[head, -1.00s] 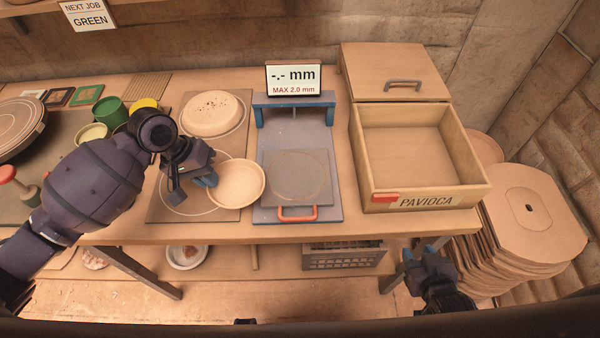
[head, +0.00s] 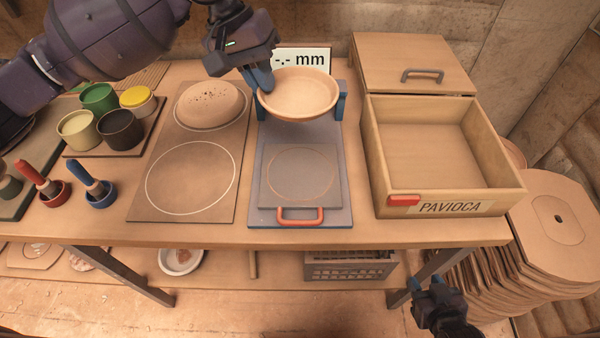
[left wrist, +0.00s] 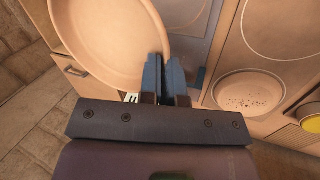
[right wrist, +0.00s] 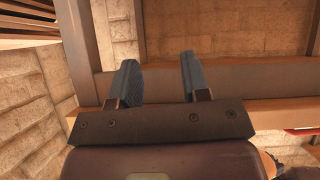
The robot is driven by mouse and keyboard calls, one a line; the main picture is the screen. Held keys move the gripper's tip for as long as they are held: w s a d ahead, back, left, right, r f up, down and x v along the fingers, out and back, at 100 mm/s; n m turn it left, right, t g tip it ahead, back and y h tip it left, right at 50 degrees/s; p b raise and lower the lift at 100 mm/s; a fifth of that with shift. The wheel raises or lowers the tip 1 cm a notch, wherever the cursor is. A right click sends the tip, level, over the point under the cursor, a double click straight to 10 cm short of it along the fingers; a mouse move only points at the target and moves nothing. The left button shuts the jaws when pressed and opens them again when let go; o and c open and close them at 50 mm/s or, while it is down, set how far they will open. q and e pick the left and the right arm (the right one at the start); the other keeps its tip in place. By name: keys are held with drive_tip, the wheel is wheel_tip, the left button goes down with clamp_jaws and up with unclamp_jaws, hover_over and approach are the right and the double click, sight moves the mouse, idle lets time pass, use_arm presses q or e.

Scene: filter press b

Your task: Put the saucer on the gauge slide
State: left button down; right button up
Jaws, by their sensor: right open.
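The saucer (head: 297,92) is a shallow, pale clay dish, held in the air in front of the blue gauge frame and display. My left gripper (head: 263,80) is shut on its left rim; the left wrist view shows the saucer (left wrist: 105,40) at the two blue fingers (left wrist: 165,75). The gauge slide (head: 300,175) is a grey square plate with a scribed circle and an orange handle (head: 299,215); its top is bare. The saucer is above and behind it, apart from it. My right gripper (head: 438,290) is open and empty, low in front of the table; its fingers (right wrist: 158,80) show apart.
An open wooden drawer box (head: 430,150) labelled PAVIOCA stands right of the gauge. Left is a board (head: 190,180) with an empty circle and a speckled clay piece (head: 210,105). Glaze pots (head: 120,128) and two stampers stand further left. The gauge display (head: 300,58) is partly covered.

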use_arm(q)
drive_tip(key=shift+d, duration=0.15)
drive_tip(key=shift+f, duration=0.25)
drive_tip(key=b, duration=0.3)
hover_over(278, 167)
drive_tip(key=a, duration=0.1)
drive_tip(key=f, duration=1.3)
drive_tip(key=shift+w, duration=0.2)
drive_tip(key=shift+f, duration=0.25)
wheel_tip(278, 167, down, 6)
drive_tip(key=shift+r+b, duration=0.25)
drive_tip(key=shift+b, duration=0.45)
drive_tip(key=shift+f, duration=0.1)
use_arm(e)
drive_tip(key=f, duration=0.3)
drive_tip(key=shift+w+a, duration=0.3)
drive_tip(key=shift+w, duration=0.1)
drive_tip(key=shift+r, duration=0.1)
